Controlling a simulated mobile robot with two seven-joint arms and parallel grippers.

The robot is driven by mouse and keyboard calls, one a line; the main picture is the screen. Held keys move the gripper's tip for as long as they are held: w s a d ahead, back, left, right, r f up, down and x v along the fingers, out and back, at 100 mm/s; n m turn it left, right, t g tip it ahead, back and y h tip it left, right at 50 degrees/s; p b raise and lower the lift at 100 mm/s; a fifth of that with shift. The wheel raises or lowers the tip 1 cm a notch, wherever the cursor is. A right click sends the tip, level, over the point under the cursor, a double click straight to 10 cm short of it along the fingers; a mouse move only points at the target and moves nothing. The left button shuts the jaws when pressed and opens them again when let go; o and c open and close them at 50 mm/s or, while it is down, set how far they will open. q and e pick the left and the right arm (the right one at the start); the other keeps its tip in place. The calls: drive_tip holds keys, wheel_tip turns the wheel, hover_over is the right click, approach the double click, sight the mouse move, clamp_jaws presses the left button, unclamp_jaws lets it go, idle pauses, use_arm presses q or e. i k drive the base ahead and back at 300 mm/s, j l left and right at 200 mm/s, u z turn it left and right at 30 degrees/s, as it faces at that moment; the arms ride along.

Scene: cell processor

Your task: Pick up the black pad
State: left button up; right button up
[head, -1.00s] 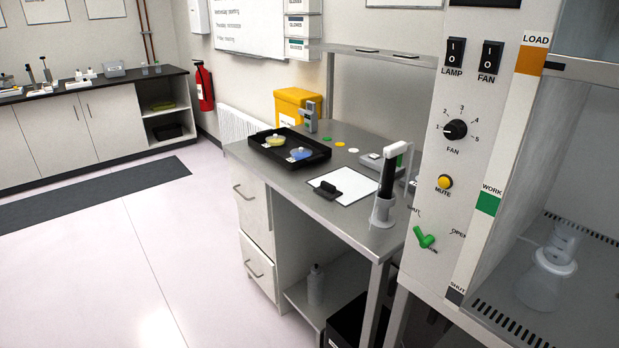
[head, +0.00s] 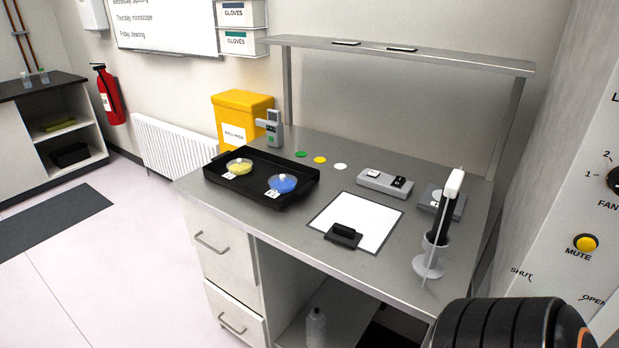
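The black pad (head: 343,237) is a small dark block with a raised, handle-like top. It lies at the front edge of a white sheet (head: 362,219) on the metal bench (head: 268,220). Nothing touches it from above. Neither gripper shows in the head view. Only a thick black rounded part of one of my arms shows at the bottom right, in front of the bench's right front corner.
A black tray (head: 222,193) with a yellow dish (head: 239,166) and a blue dish (head: 283,184) sits to the left. A pipette on a stand (head: 428,266) and a grey device (head: 384,184) are to the right. A raised shelf (head: 460,60) spans the back.

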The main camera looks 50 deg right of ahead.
sight(342, 235)
drive_tip(key=i, duration=1.4)
drive_tip(key=i+z, duration=0.45)
drive_tip(key=i+j+z, duration=0.2)
drive_tip(key=z, duration=3.3)
